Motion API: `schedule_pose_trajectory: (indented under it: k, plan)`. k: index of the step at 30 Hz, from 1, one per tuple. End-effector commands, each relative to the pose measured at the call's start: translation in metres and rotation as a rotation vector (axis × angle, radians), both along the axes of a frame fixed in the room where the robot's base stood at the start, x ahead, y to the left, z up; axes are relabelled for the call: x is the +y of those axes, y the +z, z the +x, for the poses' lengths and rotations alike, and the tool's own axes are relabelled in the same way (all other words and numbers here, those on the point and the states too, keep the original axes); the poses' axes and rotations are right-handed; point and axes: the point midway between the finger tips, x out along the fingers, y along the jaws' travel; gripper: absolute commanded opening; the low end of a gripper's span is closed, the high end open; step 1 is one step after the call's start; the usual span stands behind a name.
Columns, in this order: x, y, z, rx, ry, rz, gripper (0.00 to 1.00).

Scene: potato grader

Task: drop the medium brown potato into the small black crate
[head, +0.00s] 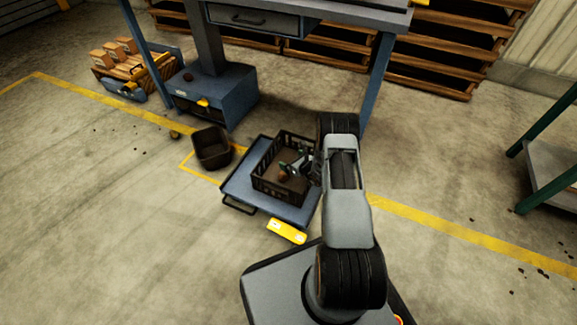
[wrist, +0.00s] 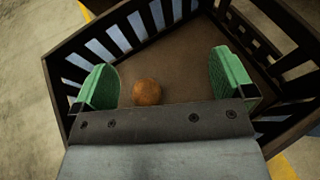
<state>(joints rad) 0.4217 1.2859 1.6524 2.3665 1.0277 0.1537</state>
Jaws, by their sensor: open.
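A brown potato (wrist: 147,92) lies on the floor of the slatted black crate (wrist: 120,32), between my gripper's two green fingers in the wrist view and closer to the left one. My gripper (wrist: 175,85) is open, with its fingers reaching into the crate and nothing held. In the head view my gripper (head: 294,168) is over the inside of the same slatted crate (head: 268,183), and a small part of the potato (head: 283,177) shows beside it. Whether the fingers touch the potato cannot be told.
The slatted crate stands on a low blue platform (head: 237,189). A dark solid-walled bin (head: 212,147) stands on the floor to its left. A blue bench (head: 215,92) is behind, with wooden pallets (head: 430,75) at the back. The floor at left is mostly clear.

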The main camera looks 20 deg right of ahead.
Motion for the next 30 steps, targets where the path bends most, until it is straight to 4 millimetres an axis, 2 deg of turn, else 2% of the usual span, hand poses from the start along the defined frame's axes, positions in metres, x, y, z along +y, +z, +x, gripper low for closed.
schedule_pose_trajectory:
  k: [7, 21, 30]
  plan:
    - [-0.005, 0.008, -0.013, 0.001, -0.002, 0.001, 1.00]
    - [-0.029, 0.044, -0.094, 0.000, -0.004, 0.002, 1.00]
    - [-0.035, 0.053, -0.120, 0.000, -0.001, 0.000, 1.00]
